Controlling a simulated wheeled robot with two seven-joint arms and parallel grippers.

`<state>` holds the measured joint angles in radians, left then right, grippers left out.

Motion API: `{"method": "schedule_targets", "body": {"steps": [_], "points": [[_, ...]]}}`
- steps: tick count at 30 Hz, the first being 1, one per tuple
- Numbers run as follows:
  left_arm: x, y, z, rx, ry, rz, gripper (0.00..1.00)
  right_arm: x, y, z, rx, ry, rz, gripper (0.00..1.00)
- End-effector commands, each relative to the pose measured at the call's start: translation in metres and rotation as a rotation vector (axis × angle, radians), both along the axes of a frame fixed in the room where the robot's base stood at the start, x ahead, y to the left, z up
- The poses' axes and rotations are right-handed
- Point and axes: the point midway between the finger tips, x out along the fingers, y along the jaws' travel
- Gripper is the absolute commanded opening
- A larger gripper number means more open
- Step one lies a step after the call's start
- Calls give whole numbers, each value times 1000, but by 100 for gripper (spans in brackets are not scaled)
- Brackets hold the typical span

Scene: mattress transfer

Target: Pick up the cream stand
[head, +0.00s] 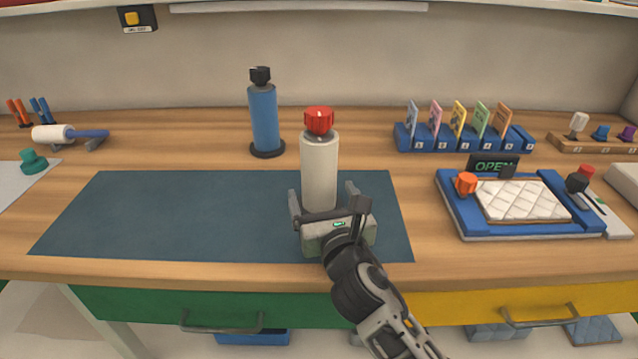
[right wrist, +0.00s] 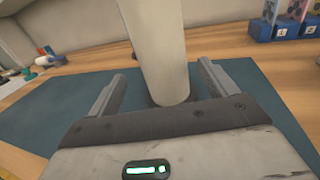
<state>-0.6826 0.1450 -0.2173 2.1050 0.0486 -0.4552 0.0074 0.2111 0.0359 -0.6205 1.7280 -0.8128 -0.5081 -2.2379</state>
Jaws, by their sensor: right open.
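The cream stand (head: 319,175) is an upright cream cylinder with a red knob on top, standing on the dark blue mat (head: 180,215) near its right part. My right gripper (head: 322,193) is open, with one finger on each side of the stand's lower part. In the right wrist view, the cream stand (right wrist: 157,55) rises between the two spread fingers of the gripper (right wrist: 160,85), with gaps visible on both sides. The stand's base is partly hidden behind the gripper in the head view. My left gripper is not in view.
A blue stand (head: 264,118) with a black knob stands behind the mat. A blue rack of coloured cards (head: 465,140) is at the back right. A blue tray with a white quilted pad (head: 522,201) lies to the right. The mat's left part is clear.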

Motion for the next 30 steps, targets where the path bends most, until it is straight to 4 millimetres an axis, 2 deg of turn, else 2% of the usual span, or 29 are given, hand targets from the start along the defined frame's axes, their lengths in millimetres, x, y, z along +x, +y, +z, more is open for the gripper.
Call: {"method": "schedule_targets", "body": {"steps": [3, 8, 18, 26, 27, 30], "points": [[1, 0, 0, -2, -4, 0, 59, 14, 3, 0, 2, 0, 0, 84], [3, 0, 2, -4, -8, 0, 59, 23, 5, 1, 3, 2, -1, 84], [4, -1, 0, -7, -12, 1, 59, 67, 12, 4, 3, 1, 0, 84], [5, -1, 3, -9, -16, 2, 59, 70, 12, 4, 3, 2, 0, 84], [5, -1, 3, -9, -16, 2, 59, 70, 12, 4, 3, 2, 0, 79], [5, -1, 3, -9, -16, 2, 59, 70, 12, 4, 1, 2, 0, 51]]}}
